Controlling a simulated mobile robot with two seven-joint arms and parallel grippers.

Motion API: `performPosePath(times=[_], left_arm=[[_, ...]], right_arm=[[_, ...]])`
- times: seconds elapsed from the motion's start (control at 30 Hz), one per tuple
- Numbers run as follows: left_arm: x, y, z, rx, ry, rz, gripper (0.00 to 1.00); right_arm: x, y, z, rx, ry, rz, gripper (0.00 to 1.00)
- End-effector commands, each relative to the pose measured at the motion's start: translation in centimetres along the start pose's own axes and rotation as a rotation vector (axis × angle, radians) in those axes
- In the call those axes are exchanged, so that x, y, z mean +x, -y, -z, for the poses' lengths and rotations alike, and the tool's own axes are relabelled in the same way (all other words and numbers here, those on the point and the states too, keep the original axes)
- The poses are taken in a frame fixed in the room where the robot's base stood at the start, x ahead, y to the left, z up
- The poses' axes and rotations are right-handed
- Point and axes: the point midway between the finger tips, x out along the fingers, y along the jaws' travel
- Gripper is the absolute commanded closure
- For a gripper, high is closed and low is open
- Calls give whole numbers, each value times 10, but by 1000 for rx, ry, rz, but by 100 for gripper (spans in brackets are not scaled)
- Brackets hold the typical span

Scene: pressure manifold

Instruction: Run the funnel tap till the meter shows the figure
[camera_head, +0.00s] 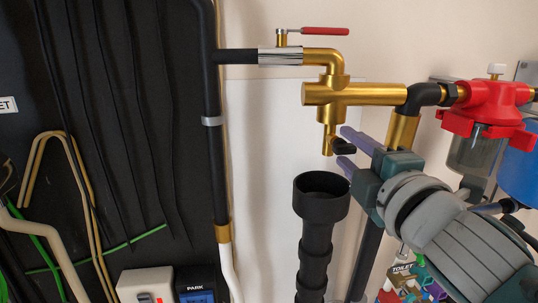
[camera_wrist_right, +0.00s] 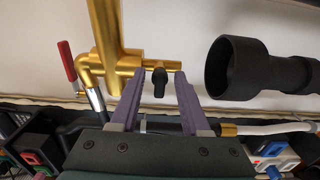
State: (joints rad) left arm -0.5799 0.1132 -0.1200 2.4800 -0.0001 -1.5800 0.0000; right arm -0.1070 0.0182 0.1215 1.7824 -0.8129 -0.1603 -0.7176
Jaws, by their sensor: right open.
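The funnel tap is a small brass drain tap (camera_head: 328,136) with a short black handle (camera_head: 343,146), hanging under the brass manifold body (camera_head: 350,94). A black funnel (camera_head: 321,198) stands below it, mouth up. My right gripper (camera_head: 346,147) has its purple fingers apart, one on each side of the black handle. The wrist view shows the handle (camera_wrist_right: 159,82) between the open fingers (camera_wrist_right: 158,73), with gaps on both sides. A dark device marked PARK (camera_head: 196,284) is at the bottom edge; I cannot tell if it is the meter, and no figure is readable. My left gripper is out of view.
A red lever valve (camera_head: 325,31) sits above the manifold. A red-topped filter (camera_head: 490,110) and a blue housing (camera_head: 519,165) are at the right, near my right arm. Cables and a black panel (camera_head: 120,120) fill the left. A white box (camera_head: 146,286) stands at the bottom.

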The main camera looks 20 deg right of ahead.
Motion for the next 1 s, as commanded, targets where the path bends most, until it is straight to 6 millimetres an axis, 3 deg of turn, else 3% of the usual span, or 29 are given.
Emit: performPosePath(times=[0.3, 0.5, 1.0], left_arm=[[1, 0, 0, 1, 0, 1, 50], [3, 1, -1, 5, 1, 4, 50], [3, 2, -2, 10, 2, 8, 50]], right_arm=[[-60, 2, 0, 1, 1, 4, 54], [-84, 1, 0, 2, 1, 1, 54], [-89, -1, 0, 0, 1, -1, 54]])
